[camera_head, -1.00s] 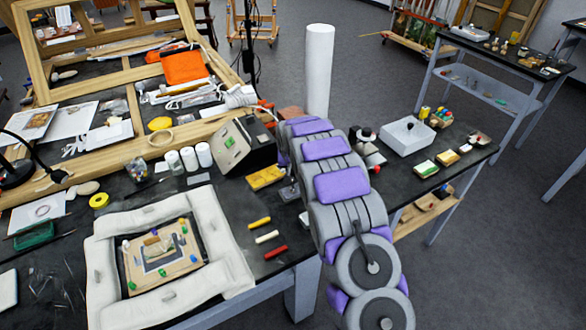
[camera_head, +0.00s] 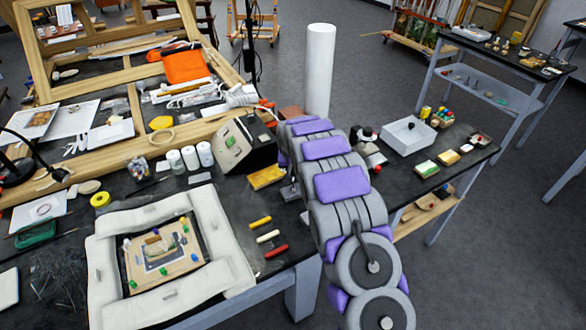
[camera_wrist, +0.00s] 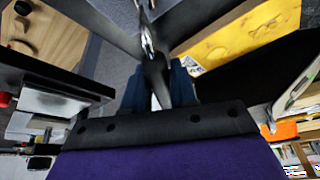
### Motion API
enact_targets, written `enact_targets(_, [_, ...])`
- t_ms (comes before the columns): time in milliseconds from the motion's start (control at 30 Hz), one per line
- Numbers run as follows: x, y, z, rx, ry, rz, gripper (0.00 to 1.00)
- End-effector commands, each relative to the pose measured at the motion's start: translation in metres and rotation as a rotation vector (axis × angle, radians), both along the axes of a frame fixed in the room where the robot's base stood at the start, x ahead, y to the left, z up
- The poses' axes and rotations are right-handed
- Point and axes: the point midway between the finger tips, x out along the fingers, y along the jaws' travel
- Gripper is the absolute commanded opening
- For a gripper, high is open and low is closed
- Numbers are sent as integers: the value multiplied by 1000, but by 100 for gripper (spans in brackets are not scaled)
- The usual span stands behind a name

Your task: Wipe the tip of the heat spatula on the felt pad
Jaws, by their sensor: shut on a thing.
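My gripper (camera_wrist: 161,88) shows in the wrist view with its blue fingers closed on the heat spatula (camera_wrist: 154,65), a narrow dark and metallic piece. Its tip is hard to make out, and I cannot tell whether it touches anything. A yellow pad (camera_wrist: 240,38), likely the felt pad, lies beyond the fingers to the upper right in the wrist view. In the head view the yellow pad (camera_head: 266,177) lies on the black table, just left of my arm. My arm hides most of the gripper there.
A control box (camera_head: 235,145) with a green display stands behind the pad. White bottles (camera_head: 190,157) stand to its left. A padded white frame (camera_head: 105,265) surrounds a small panel. Coloured sticks (camera_head: 268,237) lie near the front edge. A white tray (camera_head: 408,136) stands right of my arm.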

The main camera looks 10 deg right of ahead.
Motion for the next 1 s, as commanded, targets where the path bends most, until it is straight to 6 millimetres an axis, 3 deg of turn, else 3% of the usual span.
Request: enact_targets(1000, [-3, 10, -2, 0, 1, 0, 0])
